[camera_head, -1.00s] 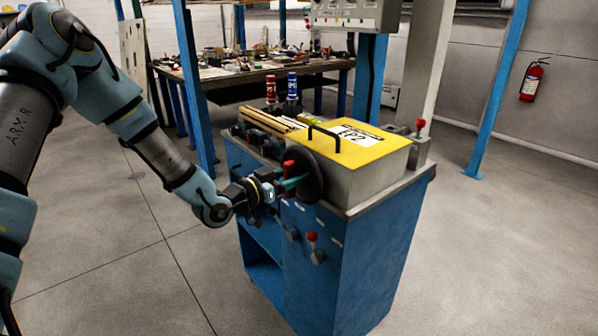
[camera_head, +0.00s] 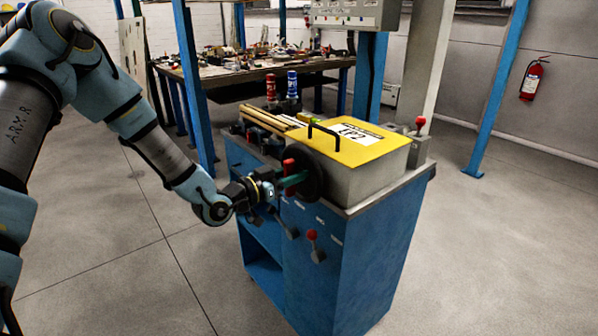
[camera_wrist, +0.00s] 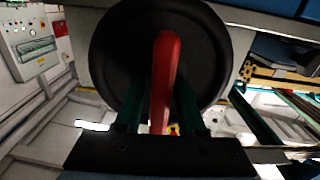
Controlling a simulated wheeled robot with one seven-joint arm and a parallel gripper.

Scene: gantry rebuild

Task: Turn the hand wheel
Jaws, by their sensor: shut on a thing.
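The hand wheel (camera_head: 312,172) is a dark disc on the near left face of the yellow-topped machine box. It fills the upper middle of the wrist view (camera_wrist: 118,55). A red handle (camera_wrist: 166,70) stands out from the wheel and also shows in the head view (camera_head: 288,166). My gripper (camera_head: 290,180) reaches in from the left, right in front of the wheel. In the wrist view its two green fingers (camera_wrist: 160,108) lie on either side of the red handle, shut on it. The exact contact at the fingertips is partly hidden.
The box with a yellow lid (camera_head: 372,152) and black bar handle sits on a blue cabinet (camera_head: 365,255). A cluttered workbench (camera_head: 230,72) stands behind. The floor at left and right is clear.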

